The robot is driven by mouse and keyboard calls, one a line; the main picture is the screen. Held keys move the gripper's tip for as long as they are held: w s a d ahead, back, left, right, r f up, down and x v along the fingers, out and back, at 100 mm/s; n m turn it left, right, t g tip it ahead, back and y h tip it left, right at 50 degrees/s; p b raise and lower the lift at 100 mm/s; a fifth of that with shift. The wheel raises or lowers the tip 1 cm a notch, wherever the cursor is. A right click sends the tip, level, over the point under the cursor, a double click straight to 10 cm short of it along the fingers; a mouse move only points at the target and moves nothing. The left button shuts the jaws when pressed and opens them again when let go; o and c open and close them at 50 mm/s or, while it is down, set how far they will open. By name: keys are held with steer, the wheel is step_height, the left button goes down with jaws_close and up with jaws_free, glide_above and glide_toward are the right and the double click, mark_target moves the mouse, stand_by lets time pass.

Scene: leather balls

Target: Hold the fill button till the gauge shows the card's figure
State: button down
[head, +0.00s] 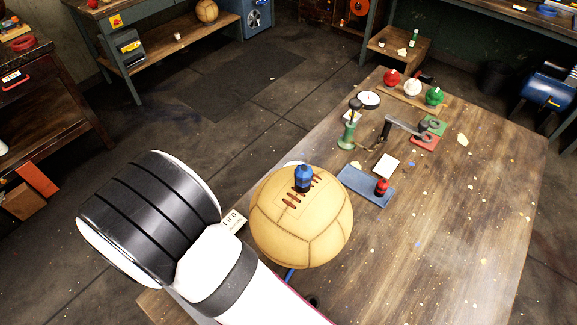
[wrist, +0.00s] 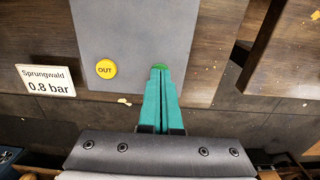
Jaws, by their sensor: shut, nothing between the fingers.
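In the wrist view my gripper (wrist: 160,72) has its teal fingers together, with nothing between them. The tips are over a green button (wrist: 160,66) on a grey panel (wrist: 135,30) and hide part of it; I cannot tell whether they press it. A yellow button (wrist: 106,68) marked OUT is to the left. A white card (wrist: 48,80) reads "Sprungwald 0.8 bar". In the head view a tan laced leather ball (head: 300,228) stands on the table with a blue piece (head: 302,178) on top. A round white dial (head: 369,99), perhaps the gauge, is too small to read.
The wooden table (head: 470,190) is clear on its right side.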

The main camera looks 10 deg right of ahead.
stand_by(0.4)
step_height(320, 180, up, 6)
stand_by(0.3)
steer(key=shift+d, duration=0.1)
stand_by(0.9)
